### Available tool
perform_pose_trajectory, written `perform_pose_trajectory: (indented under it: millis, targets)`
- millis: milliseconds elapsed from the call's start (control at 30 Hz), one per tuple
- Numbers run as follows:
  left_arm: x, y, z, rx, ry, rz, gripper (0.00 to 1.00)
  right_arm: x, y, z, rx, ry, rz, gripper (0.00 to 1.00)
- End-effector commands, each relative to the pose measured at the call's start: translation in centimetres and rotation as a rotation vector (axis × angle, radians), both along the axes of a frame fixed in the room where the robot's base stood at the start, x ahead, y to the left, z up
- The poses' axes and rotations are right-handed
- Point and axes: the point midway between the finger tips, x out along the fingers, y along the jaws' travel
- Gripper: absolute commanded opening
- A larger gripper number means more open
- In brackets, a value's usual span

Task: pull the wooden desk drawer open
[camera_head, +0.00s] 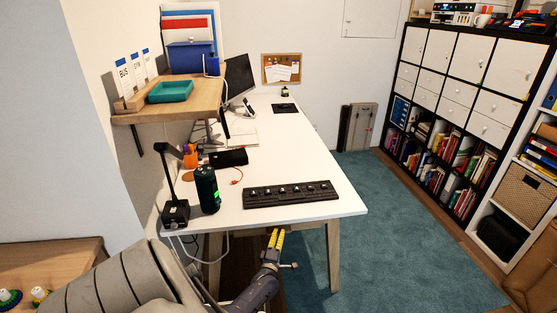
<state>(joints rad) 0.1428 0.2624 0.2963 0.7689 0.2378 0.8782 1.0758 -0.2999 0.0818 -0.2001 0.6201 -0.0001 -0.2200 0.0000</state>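The white-topped desk (290,212) stands in the middle of the view on wooden legs. A strip of wood (302,226) shows under the near edge of its top. I cannot make out a drawer front or handle there, and the space below is dark and partly behind my arm. My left gripper (275,239), with yellow fingers, points up toward the desk's near edge from below. The fingers are close together with nothing seen between them. I cannot tell whether they are open or touching the desk. My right gripper is not in view.
A black keyboard (290,194), a dark cylindrical speaker (207,188) and a black desk lamp (175,212) stand near the desk's front edge. A wooden wall shelf (205,103) overhangs the left side. Teal carpet (400,235) lies clear to the right, before the bookcase (440,128).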

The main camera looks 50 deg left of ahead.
Motion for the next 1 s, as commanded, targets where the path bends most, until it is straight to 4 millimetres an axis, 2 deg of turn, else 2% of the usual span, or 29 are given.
perform_pose_trajectory:
  millis: [267,600,800,1000]
  targets:
    - [-2.9,-5.0,0.0,-0.002,-0.004,-0.002,0.0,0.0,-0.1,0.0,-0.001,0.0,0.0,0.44]
    - [-7.3,-12.4,0.1,-0.002,-0.002,-0.003,0.0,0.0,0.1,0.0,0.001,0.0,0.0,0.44]
    - [-9.2,-15.7,0.1,-0.001,-0.004,-0.003,0.0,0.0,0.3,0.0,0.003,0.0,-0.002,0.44]
    - [-10.4,-17.7,0.2,0.0,-0.004,-0.004,0.0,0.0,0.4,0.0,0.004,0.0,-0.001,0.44]
